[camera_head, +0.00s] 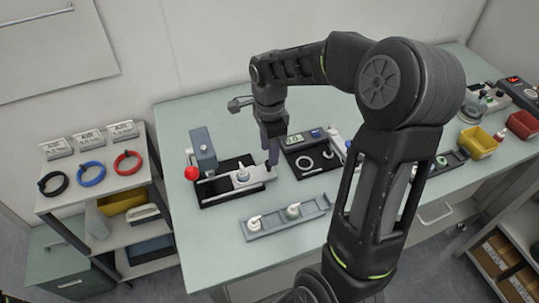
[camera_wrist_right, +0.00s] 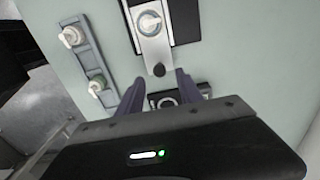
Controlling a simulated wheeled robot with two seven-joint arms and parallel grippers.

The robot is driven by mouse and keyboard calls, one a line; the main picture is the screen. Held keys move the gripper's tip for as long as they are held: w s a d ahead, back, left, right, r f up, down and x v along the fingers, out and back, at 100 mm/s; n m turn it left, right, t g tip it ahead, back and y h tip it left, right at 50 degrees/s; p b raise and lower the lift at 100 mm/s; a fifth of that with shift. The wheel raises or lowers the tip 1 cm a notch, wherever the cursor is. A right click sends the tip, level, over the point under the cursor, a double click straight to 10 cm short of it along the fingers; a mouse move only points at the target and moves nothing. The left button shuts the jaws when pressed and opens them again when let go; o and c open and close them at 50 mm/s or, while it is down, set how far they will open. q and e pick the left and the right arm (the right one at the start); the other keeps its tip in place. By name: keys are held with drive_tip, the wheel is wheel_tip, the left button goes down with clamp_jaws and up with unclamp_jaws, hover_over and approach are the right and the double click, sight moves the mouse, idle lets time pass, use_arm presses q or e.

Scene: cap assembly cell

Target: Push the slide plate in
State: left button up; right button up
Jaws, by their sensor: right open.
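The slide plate (camera_head: 225,184) is a light metal strip on a black base, in front of a blue-grey press (camera_head: 203,150) with a red ball knob (camera_head: 192,173). A white capped part (camera_head: 243,174) stands on the plate. In the right wrist view the plate (camera_wrist_right: 154,51) carries the part (camera_wrist_right: 149,22) and has a dark round spot near its end. My left gripper is not in view.
A grey tray (camera_head: 271,226) with two capped parts lies in front. A black-based device (camera_head: 312,162) with a ring stands to the right. The table's front left is clear.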

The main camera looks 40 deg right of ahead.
sight(253, 172)
drive_tip(key=shift+f, duration=1.7)
drive_tip(key=shift+c, duration=0.2)
clamp_jaws()
